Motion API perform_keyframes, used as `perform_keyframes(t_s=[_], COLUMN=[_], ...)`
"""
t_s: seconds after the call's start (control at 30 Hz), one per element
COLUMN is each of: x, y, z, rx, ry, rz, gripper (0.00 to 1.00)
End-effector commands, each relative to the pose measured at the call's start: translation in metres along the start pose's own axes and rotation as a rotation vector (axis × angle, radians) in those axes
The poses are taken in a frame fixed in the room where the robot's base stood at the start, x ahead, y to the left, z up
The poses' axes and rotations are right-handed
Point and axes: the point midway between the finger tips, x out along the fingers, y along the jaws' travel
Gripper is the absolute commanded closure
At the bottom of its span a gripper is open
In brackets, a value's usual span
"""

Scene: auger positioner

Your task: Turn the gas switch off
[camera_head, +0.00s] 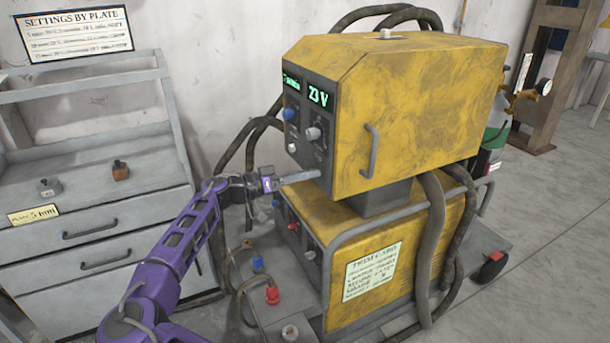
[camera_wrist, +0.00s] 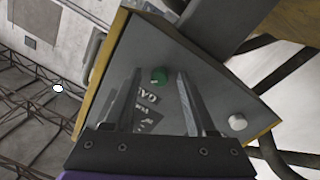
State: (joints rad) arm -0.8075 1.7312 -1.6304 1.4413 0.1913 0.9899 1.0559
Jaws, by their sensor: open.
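The yellow welding machine's upper box (camera_head: 420,110) has a dark front panel (camera_head: 302,90) with a lit display reading 23 V. The panel carries a blue knob (camera_head: 289,113), a grey knob (camera_head: 313,133) and a small pale knob (camera_head: 292,147). Which control is the gas switch I cannot tell. My gripper (camera_head: 318,174) is at the lower edge of this panel, its fingers pointing right. In the wrist view my gripper (camera_wrist: 158,72) is open, fingers apart and empty. Beyond it is a grey face with a green round part (camera_wrist: 160,74) and a white knob (camera_wrist: 237,121).
The lower yellow unit (camera_head: 400,250) stands on a cart with thick hoses beside it. A grey drawer cabinet (camera_head: 100,240) with small blocks is at left. A settings sign (camera_head: 75,33) hangs on the wall. A green gas cylinder (camera_head: 495,130) stands at right.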

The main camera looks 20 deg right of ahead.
Motion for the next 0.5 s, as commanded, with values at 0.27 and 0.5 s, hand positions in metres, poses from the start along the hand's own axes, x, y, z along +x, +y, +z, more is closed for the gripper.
perform_keyframes(t_s=[0.27,0.5], x=[-0.0003,-0.0004], y=[0.0000,0.0001], z=[0.0000,0.0000], rx=[0.000,0.000], ry=[0.000,0.000], rz=[0.000,0.000], gripper=[0.74,1.00])
